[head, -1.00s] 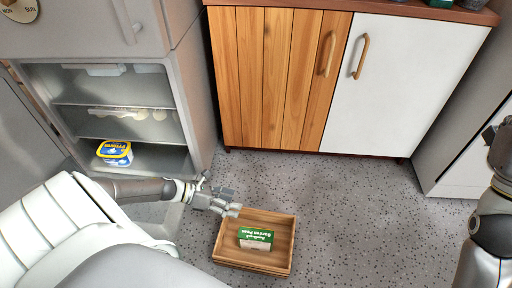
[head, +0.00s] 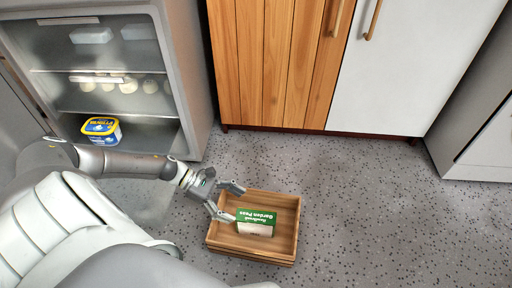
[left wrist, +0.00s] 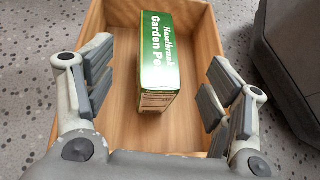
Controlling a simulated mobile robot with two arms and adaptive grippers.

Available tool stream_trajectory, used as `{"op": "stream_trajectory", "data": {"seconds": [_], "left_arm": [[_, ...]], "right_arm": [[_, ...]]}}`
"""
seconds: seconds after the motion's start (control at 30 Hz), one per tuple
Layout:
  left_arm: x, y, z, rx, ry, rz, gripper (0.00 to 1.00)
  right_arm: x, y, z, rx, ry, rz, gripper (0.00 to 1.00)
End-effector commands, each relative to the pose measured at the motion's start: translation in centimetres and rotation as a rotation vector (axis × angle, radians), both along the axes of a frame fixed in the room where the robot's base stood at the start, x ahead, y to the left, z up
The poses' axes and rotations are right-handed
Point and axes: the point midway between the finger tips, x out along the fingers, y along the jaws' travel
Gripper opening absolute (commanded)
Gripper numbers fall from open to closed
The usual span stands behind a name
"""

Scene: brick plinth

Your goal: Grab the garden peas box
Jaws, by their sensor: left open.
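The garden peas box (head: 256,221) is green and white and stands inside a shallow wooden crate (head: 285,247) on the floor. It also shows in the left wrist view (left wrist: 159,60), near the middle between the fingers. My left gripper (head: 238,202) is open and empty at the crate's left side, its fingers pointing toward the box. In the left wrist view the left gripper (left wrist: 160,97) has its two fingers wide apart, with the box ahead of and between them, apparently untouched. My right gripper is not in view.
An open fridge (head: 190,80) with shelves and a yellow-blue tub (head: 101,130) stands at the left. A wooden and white cabinet (head: 400,70) stands behind. A grey-white appliance (head: 480,130) is at the right. The speckled floor around the crate is clear.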

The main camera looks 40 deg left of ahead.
Motion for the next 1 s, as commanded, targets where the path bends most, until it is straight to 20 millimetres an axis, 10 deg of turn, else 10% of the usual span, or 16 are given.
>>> {"op": "stream_trajectory", "data": {"seconds": [1.0], "left_arm": [[1.9,-5.3,-3.3,0.001,0.001,0.003,0.72]], "right_arm": [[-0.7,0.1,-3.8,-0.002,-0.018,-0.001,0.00]]}}
